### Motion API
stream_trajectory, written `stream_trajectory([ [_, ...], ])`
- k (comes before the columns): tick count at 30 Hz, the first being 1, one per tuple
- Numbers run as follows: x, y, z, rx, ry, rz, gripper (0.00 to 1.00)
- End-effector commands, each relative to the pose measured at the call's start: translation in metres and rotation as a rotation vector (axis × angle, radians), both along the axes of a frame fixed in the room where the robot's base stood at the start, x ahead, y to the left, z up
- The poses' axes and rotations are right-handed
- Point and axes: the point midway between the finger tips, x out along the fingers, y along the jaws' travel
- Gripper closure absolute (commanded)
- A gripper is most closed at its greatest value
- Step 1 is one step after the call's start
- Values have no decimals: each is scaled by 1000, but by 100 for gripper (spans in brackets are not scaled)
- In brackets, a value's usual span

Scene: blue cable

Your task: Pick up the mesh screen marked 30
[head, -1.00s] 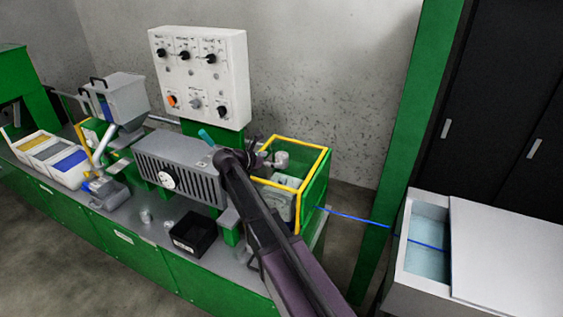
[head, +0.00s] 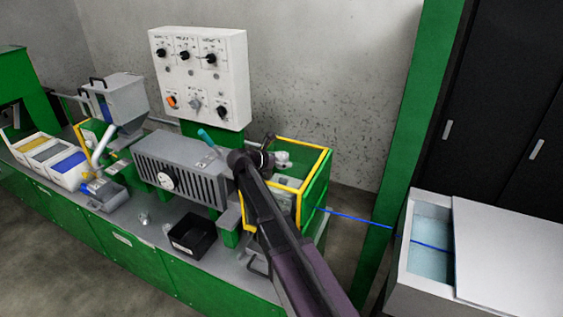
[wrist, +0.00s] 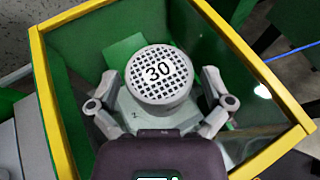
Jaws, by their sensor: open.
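The mesh screen marked 30 (wrist: 158,74) is a round, pale disc with a dark grid and a black "30" on its face. In the wrist view it sits at the top middle, inside a yellow-edged enclosure. My gripper (wrist: 160,92) is open, with one finger on each side of the screen. Whether the fingers touch it cannot be told. In the head view my gripper (head: 266,150) is over the yellow-framed green enclosure (head: 318,180), and a small pale round piece (head: 282,158) shows beside it; its mark is not readable there.
The yellow rim (wrist: 45,110) surrounds the gripper closely. A grey slotted housing (head: 180,168) stands left of the enclosure, with a black tray (head: 193,236) in front. A blue cable (head: 355,217) runs right to a white water trough (head: 405,250). The control panel (head: 200,75) is behind.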

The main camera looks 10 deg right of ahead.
Motion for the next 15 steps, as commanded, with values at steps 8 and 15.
stream_trajectory([
  [8, 0, 0, 0, 0, 0, 0, 0],
  [15, 0, 0, 0, 0, 0, 0, 65],
])
